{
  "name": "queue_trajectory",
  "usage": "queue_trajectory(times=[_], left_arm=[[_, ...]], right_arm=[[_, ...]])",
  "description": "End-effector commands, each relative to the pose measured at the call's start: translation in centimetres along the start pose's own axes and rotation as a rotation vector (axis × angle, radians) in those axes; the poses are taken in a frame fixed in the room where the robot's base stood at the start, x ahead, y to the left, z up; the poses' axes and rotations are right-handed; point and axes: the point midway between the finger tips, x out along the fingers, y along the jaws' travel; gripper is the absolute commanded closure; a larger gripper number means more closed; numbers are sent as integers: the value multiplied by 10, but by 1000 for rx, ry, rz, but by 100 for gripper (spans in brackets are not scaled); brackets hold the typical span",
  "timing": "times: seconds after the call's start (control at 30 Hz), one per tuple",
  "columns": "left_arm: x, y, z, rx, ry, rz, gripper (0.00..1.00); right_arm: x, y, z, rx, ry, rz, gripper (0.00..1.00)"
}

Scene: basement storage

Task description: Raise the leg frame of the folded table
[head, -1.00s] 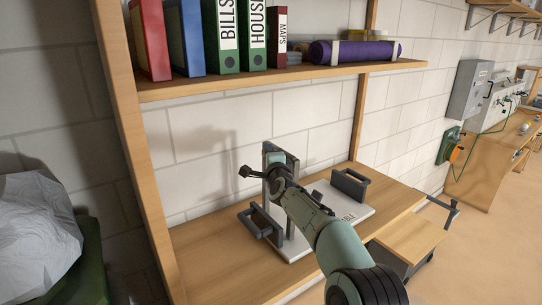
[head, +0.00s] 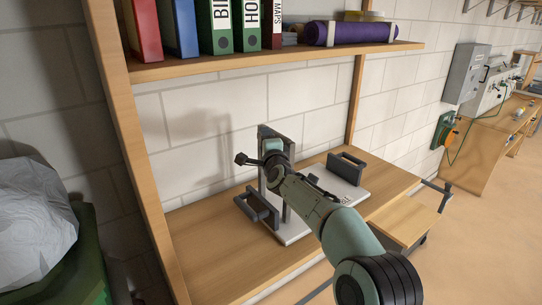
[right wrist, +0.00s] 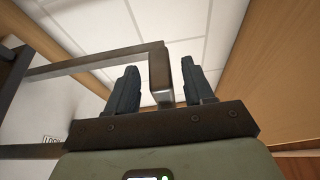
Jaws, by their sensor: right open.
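The folded table (head: 292,238) is a pale board lying on the wooden lower shelf. Its grey leg frame (head: 262,184) stands about upright from the board, partly hidden by my right arm. My right gripper (head: 269,138) is at the top of this frame, seen mostly from behind. In the right wrist view my right gripper (right wrist: 160,88) is open, with the leg frame's end bar (right wrist: 160,68) between the two dark fingers and a gap visible on each side. My left gripper is not in view.
An upper shelf (head: 270,63) with binders and a purple roll (head: 350,33) is overhead. A wooden post (head: 140,150) is left. The lower shelf's left part is bare.

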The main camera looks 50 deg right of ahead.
Motion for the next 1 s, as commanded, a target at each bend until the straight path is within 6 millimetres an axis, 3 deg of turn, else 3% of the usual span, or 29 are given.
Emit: queue_trajectory(times=[0.3,0.5,1.0], left_arm=[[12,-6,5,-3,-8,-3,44],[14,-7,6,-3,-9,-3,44],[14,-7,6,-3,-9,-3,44]], right_arm=[[-72,0,0,2,-1,-1,48],[-100,0,0,1,-1,-1,48],[-108,0,0,0,-1,0,48]])
